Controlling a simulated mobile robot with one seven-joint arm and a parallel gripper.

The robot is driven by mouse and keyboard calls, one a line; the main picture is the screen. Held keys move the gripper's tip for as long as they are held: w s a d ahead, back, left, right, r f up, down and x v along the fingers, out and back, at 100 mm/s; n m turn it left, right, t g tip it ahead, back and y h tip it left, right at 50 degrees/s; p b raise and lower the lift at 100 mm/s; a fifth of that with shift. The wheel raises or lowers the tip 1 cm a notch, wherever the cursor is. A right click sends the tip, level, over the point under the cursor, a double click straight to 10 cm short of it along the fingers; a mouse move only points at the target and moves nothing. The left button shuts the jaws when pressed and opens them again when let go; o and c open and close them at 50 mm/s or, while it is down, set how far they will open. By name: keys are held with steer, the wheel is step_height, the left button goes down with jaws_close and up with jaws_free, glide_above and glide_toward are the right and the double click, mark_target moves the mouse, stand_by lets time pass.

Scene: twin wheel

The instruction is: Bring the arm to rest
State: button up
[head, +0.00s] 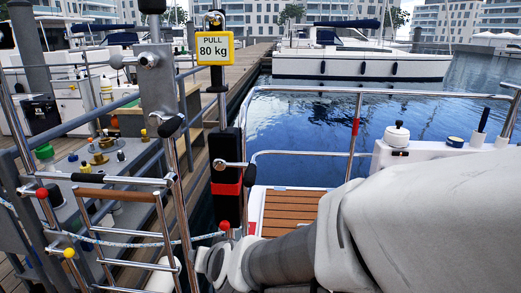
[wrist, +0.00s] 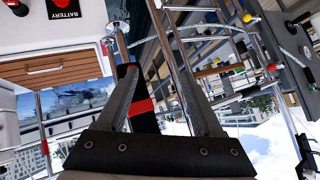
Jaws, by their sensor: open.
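My arm (head: 420,225), in a pale grey cover, crosses the lower right of the head view and reaches toward the lower middle. Its far end (head: 225,265) is near the foot of a black post (head: 226,170) with a red band. My gripper does not show clearly in the head view. In the wrist view my gripper (wrist: 156,72) has its two dark fingers spread apart. Nothing is held between them. The black post with its red band (wrist: 141,107) shows behind the gap; I cannot tell how far off it is. The wrist picture looks tilted over.
A yellow "PULL 80 kg" sign (head: 215,48) stands above the post. Metal rails and a ladder (head: 130,235) are at left, close to the arm's end. A boat rail (head: 355,120), a white pot (head: 396,134) and a wooden deck (head: 290,210) lie beyond the arm. Open water is behind.

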steer(key=s+d+r+g+h, duration=0.1)
steer(key=s+d+r, duration=0.25)
steer(key=d, duration=0.45)
steer(key=s+d+r+g+h, duration=0.1)
steer(key=s+d+r+h, duration=0.1)
steer(key=s+d, duration=0.45)
steer(key=s+d+r+g+h, duration=0.1)
steer(key=s+d+r, duration=0.15)
steer(key=d, duration=0.65)
step_height(320, 180, up, 19)
steer(key=s+d+p, duration=0.1)
steer(key=p, duration=1.8)
steer(key=shift+s+f+h, duration=0.15)
steer(key=shift+s+h, duration=0.15)
steer(key=shift+h, duration=0.1)
